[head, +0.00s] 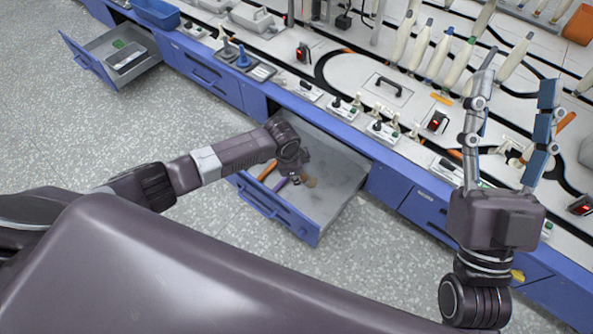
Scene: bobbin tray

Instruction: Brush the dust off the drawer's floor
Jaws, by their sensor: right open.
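The open drawer (335,190) is pulled out from the blue bench front, with a grey floor. My left arm reaches over it, and its wrist end (290,152) points down into the drawer. The wrist hides the left fingers, so their state and anything in them cannot be made out. By the wrist lie an orange item (267,170) and a purple item (281,184). A small brownish patch (310,182), perhaps dust, is on the drawer floor just right of them. No brush can be clearly told. My right gripper (518,80) is open and empty, raised above the bench at the right.
A second open drawer (95,50) at the upper left holds a dark box and a green item. The white bench top (350,70) carries bobbins, a black-handled plate (389,87) and small devices along its front edge. The speckled floor before the drawers is clear.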

